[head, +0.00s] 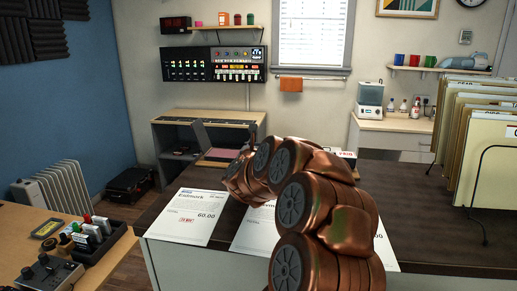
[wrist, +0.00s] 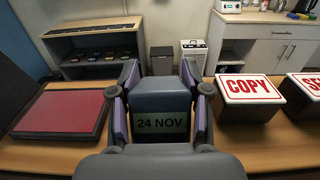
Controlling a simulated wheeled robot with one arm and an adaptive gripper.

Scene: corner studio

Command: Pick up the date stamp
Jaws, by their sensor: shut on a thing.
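The date stamp (wrist: 162,101) is a dark block with a pale label reading "24 NOV", in the middle of the wrist view. My gripper (wrist: 160,80) is shut on it, with one finger against its left side and one against its right. I cannot tell whether the stamp touches the desk or is just above it. In the head view my own copper-coloured arm hides the gripper and the stamp.
A red ink pad (wrist: 62,110) lies left of the stamp on the wooden desk (wrist: 38,154). A COPY stamp (wrist: 248,88) stands close on the right, with another red-lettered stamp (wrist: 306,83) beyond it. Upright folders (head: 478,125) and printed sheets (head: 195,216) occupy the dark counter.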

